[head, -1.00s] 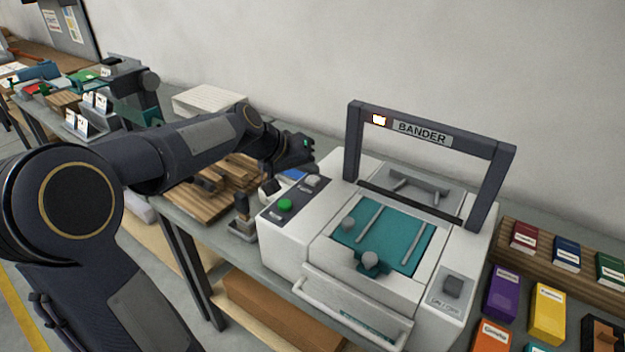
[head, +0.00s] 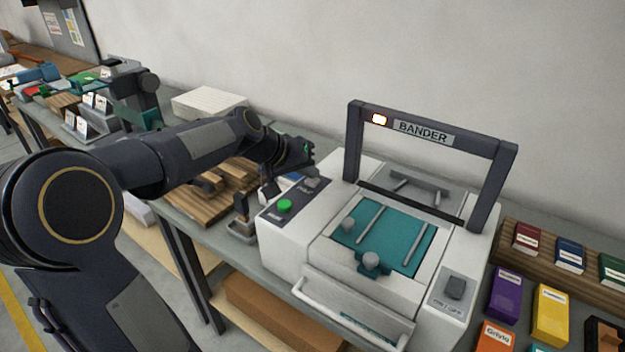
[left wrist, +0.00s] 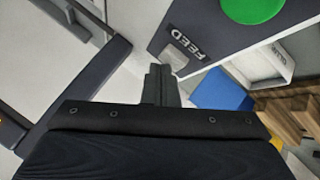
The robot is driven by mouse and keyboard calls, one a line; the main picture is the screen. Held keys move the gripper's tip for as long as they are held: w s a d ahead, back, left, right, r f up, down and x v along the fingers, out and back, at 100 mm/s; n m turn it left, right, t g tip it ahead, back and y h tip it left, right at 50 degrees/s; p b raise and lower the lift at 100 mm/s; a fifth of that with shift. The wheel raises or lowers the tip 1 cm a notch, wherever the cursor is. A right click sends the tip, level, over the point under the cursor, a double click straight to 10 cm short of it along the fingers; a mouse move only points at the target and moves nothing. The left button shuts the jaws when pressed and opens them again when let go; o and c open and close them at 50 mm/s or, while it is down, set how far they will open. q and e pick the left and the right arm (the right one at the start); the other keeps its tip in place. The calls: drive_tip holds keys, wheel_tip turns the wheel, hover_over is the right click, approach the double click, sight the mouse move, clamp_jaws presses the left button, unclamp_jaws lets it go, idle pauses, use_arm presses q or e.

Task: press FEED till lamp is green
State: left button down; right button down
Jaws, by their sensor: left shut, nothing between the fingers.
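The white BANDER machine (head: 330,215) stands on the bench. The lamp (head: 379,119) on the machine's frame glows whitish-orange, not green. My left gripper (head: 308,157) is shut and empty, just above and behind the FEED button. In the left wrist view its closed fingers (left wrist: 160,82) point toward the button; I cannot tell whether they touch it. My right gripper is not in view.
A round green button (head: 285,205) sits on the same panel, nearer the front. An ON/OFF switch (head: 454,287) is at the machine's right front. The dark upright frame (head: 354,145) rises right of my gripper. Wooden pieces (head: 215,190) lie to the left.

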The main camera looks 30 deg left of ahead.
sight(308, 182)
use_arm(q)
drive_tip(key=shift+f, duration=0.3)
drive_tip(key=shift+r, duration=0.15)
idle(0.3)
drive_tip(key=shift+r+p, duration=0.55)
drive_tip(key=shift+r, duration=0.3)
wheel_tip(308, 182, up, 5)
drive_tip(key=p, duration=0.4)
idle(0.6)
idle(0.5)
